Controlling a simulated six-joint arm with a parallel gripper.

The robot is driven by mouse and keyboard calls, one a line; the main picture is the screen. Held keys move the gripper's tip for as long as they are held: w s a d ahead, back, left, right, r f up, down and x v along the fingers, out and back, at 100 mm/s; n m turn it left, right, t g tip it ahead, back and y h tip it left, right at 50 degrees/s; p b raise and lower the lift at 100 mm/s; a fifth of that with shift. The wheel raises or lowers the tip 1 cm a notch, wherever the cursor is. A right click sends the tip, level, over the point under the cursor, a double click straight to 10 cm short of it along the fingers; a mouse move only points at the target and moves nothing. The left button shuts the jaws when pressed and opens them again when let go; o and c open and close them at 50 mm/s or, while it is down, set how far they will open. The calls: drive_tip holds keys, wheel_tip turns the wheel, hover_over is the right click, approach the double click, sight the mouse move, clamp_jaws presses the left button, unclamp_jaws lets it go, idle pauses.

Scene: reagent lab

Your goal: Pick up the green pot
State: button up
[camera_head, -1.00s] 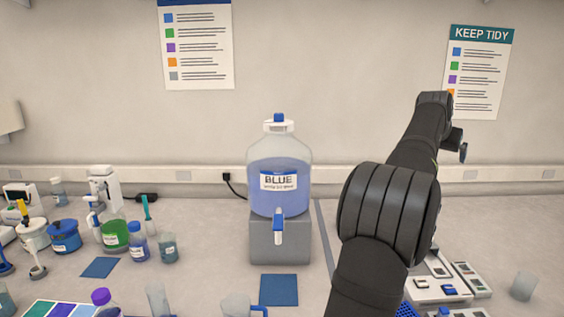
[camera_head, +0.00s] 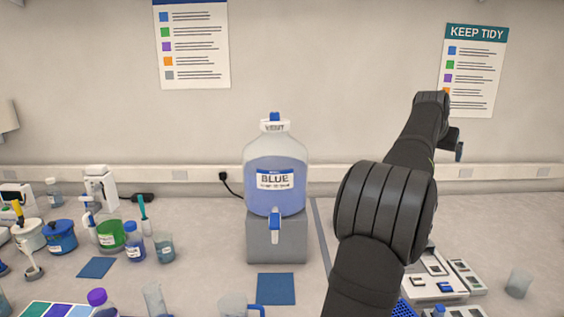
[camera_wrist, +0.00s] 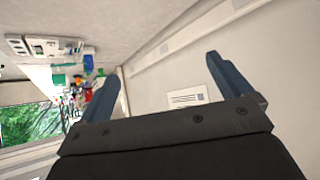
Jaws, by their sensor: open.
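The green pot (camera_head: 111,235) stands on the bench at the left in the head view, with a white label on its front. It is between a blue pot (camera_head: 61,237) and a small blue-capped bottle (camera_head: 134,243). My gripper (camera_wrist: 165,75) is open and empty in the wrist view, its two blue-grey fingers apart and tilted toward the wall. In the head view my arm is raised at the right, far from the green pot. A small green shape among the bench items in the wrist view is too small to identify.
A large BLUE carboy (camera_head: 276,180) on a grey block (camera_head: 277,237) stands mid-bench between my arm and the pot. A white dispenser (camera_head: 100,187) is behind the pot, and a beaker (camera_head: 163,247) to its right. A blue mat (camera_head: 96,268) lies in front.

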drive_tip(key=c, duration=0.8)
drive_tip(key=s+d+f+m+g+y, duration=0.1)
drive_tip(key=s+d+f+m+g, duration=0.15)
drive_tip(key=s+d+f, duration=0.55)
drive_tip(key=s+d+f+m+g, duration=0.25)
drive_tip(key=s+d+f, duration=0.25)
drive_tip(key=s+d, duration=0.55)
drive_tip(key=s+d+f+m+g+y, duration=0.1)
drive_tip(key=s+d+f+m, duration=0.2)
drive_tip(key=s+d+f, duration=0.55)
drive_tip(key=shift+g, duration=0.3)
drive_tip(key=x, duration=0.3)
drive_tip(key=s+d+x, duration=0.1)
drive_tip(key=x, duration=0.6)
drive_tip(key=shift+s+d+r, duration=0.2)
drive_tip(key=shift+r, duration=0.05)
drive_tip(key=shift+x, duration=2.8)
